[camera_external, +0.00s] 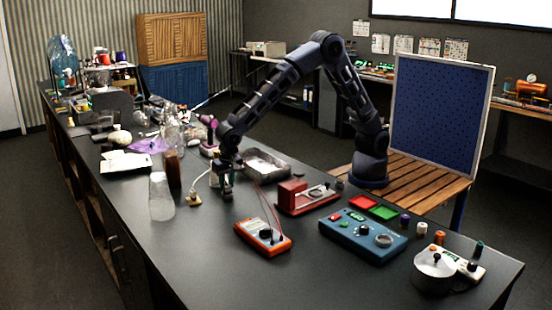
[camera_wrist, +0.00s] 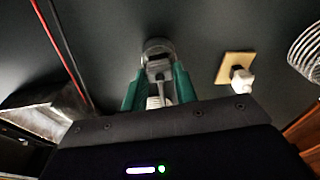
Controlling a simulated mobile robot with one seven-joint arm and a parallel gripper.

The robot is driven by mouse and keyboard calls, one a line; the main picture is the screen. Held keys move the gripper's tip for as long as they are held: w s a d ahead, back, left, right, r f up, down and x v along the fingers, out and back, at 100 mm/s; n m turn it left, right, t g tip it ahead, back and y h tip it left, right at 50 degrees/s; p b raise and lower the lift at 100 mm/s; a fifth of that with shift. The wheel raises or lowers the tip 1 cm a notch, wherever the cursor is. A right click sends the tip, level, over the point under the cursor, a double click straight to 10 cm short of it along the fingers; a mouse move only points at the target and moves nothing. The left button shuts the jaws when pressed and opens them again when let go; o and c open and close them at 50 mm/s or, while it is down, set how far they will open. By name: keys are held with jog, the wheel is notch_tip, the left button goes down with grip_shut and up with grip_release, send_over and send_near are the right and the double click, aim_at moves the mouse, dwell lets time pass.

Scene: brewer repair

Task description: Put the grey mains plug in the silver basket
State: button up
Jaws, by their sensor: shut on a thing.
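My gripper (camera_wrist: 156,80) has green fingers, shut on the grey mains plug (camera_wrist: 158,66), which shows between the fingertips in the wrist view. In the external view my gripper (camera_external: 223,188) points down, low over the dark bench; the plug is too small to make out there. I cannot tell if the plug touches the bench top. The silver basket (camera_external: 281,171) is a shallow metal tray just right of and behind my gripper in the external view. In the wrist view the silver basket (camera_wrist: 48,121) shows at the left edge, partly cut off.
A white plug (camera_wrist: 241,80) on a small wooden plate lies near my gripper. A ribbed clear tumbler (camera_external: 161,198) stands left. An orange multimeter (camera_external: 263,238) with red leads lies in front. A red device (camera_external: 305,198) sits right of the basket.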

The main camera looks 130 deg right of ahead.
aim_at(227, 186)
jog(key=o, duration=1)
jog(key=shift+o, duration=0.2)
jog(key=shift+r, duration=3.55)
